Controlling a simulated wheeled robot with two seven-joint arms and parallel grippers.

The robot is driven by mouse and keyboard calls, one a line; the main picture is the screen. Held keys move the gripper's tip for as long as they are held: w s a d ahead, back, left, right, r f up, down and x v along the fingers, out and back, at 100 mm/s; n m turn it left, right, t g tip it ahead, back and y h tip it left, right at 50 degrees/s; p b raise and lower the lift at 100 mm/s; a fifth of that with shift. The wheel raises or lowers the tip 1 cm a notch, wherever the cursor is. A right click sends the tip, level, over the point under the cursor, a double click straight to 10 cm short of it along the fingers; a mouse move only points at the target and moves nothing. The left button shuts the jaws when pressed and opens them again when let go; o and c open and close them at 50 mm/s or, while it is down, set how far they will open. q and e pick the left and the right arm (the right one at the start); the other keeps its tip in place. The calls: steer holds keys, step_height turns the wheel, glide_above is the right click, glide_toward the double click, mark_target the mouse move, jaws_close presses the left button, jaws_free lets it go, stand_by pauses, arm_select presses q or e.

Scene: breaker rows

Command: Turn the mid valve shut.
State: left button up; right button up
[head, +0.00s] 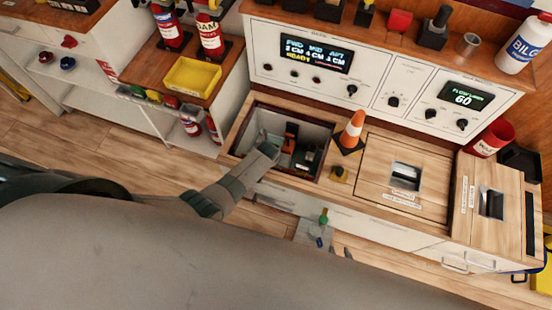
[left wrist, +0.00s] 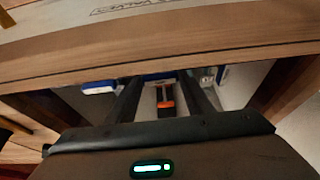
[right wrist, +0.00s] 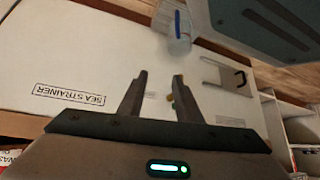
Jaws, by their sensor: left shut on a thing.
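My left gripper (head: 272,148) reaches down into the open hatch (head: 245,139) in the wooden bench top. In the left wrist view its two dark fingers (left wrist: 163,84) stand to either side of a dark handle with an orange-red part (left wrist: 166,103). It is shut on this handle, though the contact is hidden. I cannot tell from its look which valve it is. In the head view an orange-red part (head: 291,130) and a black box (head: 305,157) show in the hatch. My right gripper (head: 340,251) is open and empty before the bench front; its fingers (right wrist: 158,88) are apart.
An orange cone (head: 352,131) stands right of the hatch, near a closed wooden lid (head: 375,185). The white panel (head: 372,85) behind has a lit display (head: 303,48). A yellow tray (head: 193,74) lies on the left counter. A clear, blue-marked container (right wrist: 179,30) shows near the right gripper.

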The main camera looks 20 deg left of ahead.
arm_select(q)
steer(key=o, duration=0.8)
steer(key=shift+r, duration=0.1)
steer(key=shift+p+v, duration=0.35)
steer(key=shift+v, duration=0.4)
steer(key=shift+p+v, duration=1.45)
steer(key=shift+v, duration=6.45)
arm_select(e)
steer(key=s+d+f+g, duration=0.1)
steer(key=s+d+f, duration=0.1)
steer(key=s, duration=0.3)
steer(key=s+d+f+g+h, duration=0.1)
steer(key=s+d+f+g, duration=0.1)
steer(key=s, duration=0.3)
steer(key=shift+s+d+g, duration=0.25)
steer(key=shift+s+g, duration=0.05)
steer(key=shift+s, duration=0.1)
arm_select(q)
steer(key=shift+s, duration=0.1)
arm_select(e)
steer(key=shift+w, duration=0.15)
